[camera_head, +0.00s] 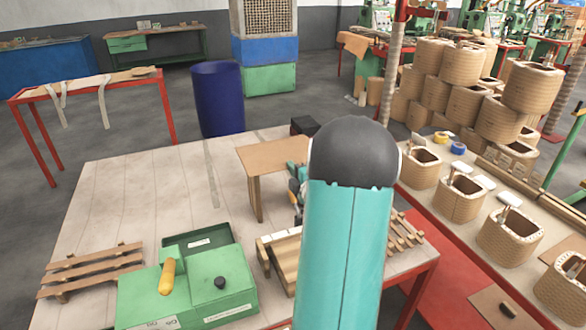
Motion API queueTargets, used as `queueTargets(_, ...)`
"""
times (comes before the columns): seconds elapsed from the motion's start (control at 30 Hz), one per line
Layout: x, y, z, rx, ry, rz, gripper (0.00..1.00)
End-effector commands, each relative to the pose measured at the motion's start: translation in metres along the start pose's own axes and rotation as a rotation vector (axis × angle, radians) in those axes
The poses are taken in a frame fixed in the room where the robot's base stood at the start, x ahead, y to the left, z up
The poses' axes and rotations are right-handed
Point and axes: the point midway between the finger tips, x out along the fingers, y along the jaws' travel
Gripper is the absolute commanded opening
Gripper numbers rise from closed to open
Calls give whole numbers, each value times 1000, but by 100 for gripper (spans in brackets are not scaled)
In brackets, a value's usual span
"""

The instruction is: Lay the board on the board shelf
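A flat brown wooden panel (268,157) sits raised above the pale worktable, with an upright piece below its left end; it looks like a small shelf. I cannot tell for certain which piece is the board. A light wooden piece (284,252) with a raised frame lies nearer, left of my teal arm. My gripper (296,192) is mostly hidden behind my arm; only small teal and dark parts show beside the brown panel. Its fingertips, and anything between them, cannot be made out.
A green box (188,285) with a yellow handle stands at the front of the worktable (130,190). Slatted wooden racks lie left (92,270) and right (404,236). Several wooden coil forms (458,198) line the right bench. The table's left middle is clear. A blue barrel (219,98) stands behind.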

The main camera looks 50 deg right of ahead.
Motion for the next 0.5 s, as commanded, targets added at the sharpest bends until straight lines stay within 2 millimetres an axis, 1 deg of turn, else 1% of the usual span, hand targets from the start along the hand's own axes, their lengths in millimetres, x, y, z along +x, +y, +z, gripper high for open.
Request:
queueTargets(0.03,0,1,0,0,0,1,4)
queueTargets(0.07,0,1,0,0,0,1,10)
queueTargets(0.1,0,1,0,0,0,1,18)
queueTargets(0.17,0,1,0,0,0,1,28)
queueTargets(0.5,-2,0,0,0,-1,0,28)
